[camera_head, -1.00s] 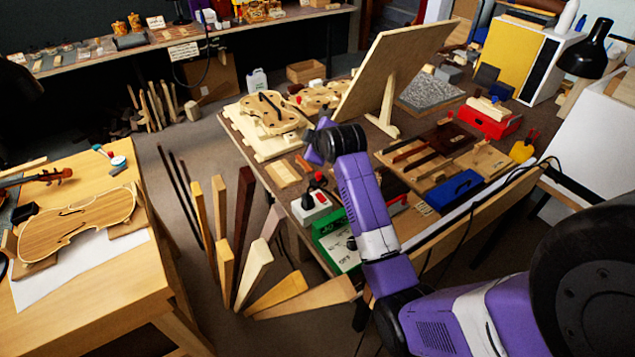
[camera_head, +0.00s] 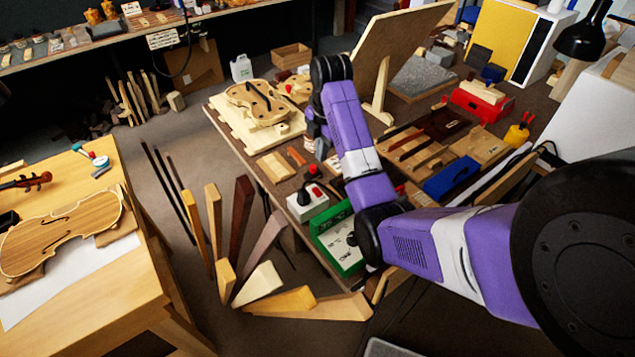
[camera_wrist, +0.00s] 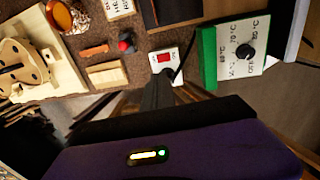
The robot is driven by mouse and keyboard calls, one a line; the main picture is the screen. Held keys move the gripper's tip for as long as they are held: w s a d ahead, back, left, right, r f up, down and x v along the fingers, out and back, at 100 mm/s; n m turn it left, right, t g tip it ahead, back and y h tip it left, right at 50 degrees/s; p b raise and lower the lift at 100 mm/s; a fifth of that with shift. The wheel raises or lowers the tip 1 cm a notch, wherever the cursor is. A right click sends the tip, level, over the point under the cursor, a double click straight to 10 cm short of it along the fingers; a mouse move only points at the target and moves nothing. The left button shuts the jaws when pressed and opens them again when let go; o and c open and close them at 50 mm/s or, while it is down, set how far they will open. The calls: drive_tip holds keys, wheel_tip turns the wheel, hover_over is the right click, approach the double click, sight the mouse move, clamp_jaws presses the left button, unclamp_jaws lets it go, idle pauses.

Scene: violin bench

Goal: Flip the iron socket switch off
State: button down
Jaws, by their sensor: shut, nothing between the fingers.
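The iron socket is a small white box near the front left edge of the middle bench in the head view (camera_head: 308,204), with red and black parts on top. In the wrist view the socket (camera_wrist: 155,66) shows a red switch (camera_wrist: 164,58) on its top face, and a dark cord runs beside it. Which way the switch is tipped is too small to tell. My gripper (camera_wrist: 162,80) is a dark, narrow shape just below the socket in the wrist view, shut and empty. In the head view my gripper (camera_head: 318,148) points down above the bench, partly hidden; contact with the socket cannot be told.
A green box with a white dial face (camera_head: 343,246) stands right of the socket. Wood blocks (camera_head: 275,167) and a violin body on a board (camera_head: 258,104) lie behind. A slanted wooden panel (camera_head: 395,50) rises behind my arm. Wooden strips (camera_head: 240,215) lean at the bench's front.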

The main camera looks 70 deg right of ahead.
sight(317, 189)
drive_tip(key=f, duration=0.4)
drive_tip(key=w+f+p, duration=0.1)
drive_tip(key=f, duration=0.4)
drive_tip(key=d+f, duration=0.1)
drive_tip(key=f, duration=0.4)
drive_tip(key=shift+w+p, duration=0.2)
drive_tip(key=shift+p, duration=0.15)
